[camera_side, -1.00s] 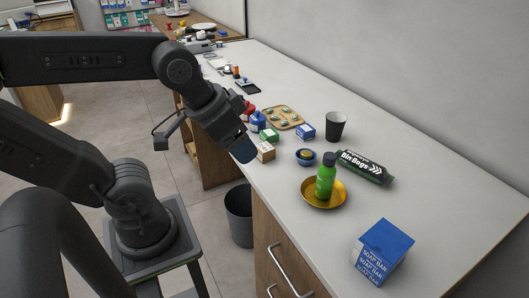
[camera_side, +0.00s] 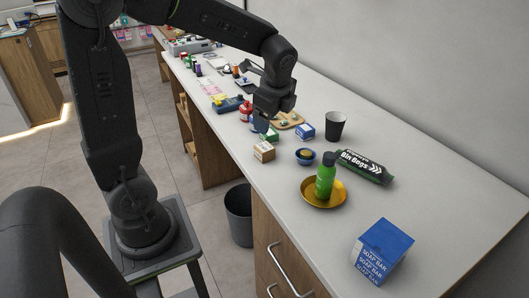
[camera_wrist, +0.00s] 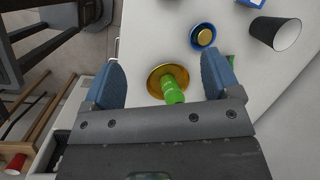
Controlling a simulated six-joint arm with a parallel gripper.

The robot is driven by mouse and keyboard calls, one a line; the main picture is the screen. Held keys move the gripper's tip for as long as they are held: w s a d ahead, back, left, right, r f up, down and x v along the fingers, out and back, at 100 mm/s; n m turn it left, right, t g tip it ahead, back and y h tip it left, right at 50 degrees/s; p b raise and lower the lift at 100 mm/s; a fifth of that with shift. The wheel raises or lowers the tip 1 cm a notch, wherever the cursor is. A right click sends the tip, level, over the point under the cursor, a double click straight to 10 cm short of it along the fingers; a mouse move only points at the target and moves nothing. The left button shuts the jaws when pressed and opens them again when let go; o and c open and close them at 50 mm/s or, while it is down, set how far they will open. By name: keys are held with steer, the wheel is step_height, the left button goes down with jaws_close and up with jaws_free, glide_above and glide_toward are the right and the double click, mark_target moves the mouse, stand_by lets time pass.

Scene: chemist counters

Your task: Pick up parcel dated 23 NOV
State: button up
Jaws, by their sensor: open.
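Several small parcels stand on the counter in the side view: a brown and white one (camera_side: 264,151), a green and white one (camera_side: 270,137) and a blue and white one (camera_side: 306,132). Their dates are too small to read, so I cannot tell which is dated 23 NOV. My gripper (camera_side: 261,124) is above the counter, close behind the green and brown parcels in the picture. In the wrist view my gripper (camera_wrist: 161,82) has its blue fingers wide apart with nothing held. A blue corner, perhaps the blue parcel (camera_wrist: 250,2), shows at the top edge there.
A green bottle (camera_side: 325,178) stands on a gold dish (camera_side: 322,202). Near it are a blue bowl (camera_side: 306,157), a dark cup (camera_side: 336,126), a bin bags roll (camera_side: 364,167) and a soap bar box (camera_side: 383,251).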

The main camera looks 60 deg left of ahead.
steer(key=w+a+f+m+g+y, duration=0.1)
steer(key=w+a+f+m+g, duration=0.15)
steer(key=a+f+m, duration=0.2)
glide_toward(265, 146)
steer(key=shift+t, duration=0.45)
steer(key=f, duration=0.1)
steer(key=s+a+f, duration=0.1)
steer(key=f, duration=0.1)
steer(key=a+f, duration=0.1)
steer(key=shift+s+a+f, duration=0.15)
steer(key=shift+s+f, duration=0.05)
steer(key=shift+d+x, duration=0.1)
steer(key=shift+x, duration=1.2)
steer(key=shift+d+x, duration=0.15)
steer(key=shift+x, duration=1.2)
steer(key=shift+w+f, duration=0.1)
steer(key=shift+w, duration=0.05)
steer(key=shift+c, duration=0.3)
steer(key=c, duration=1)
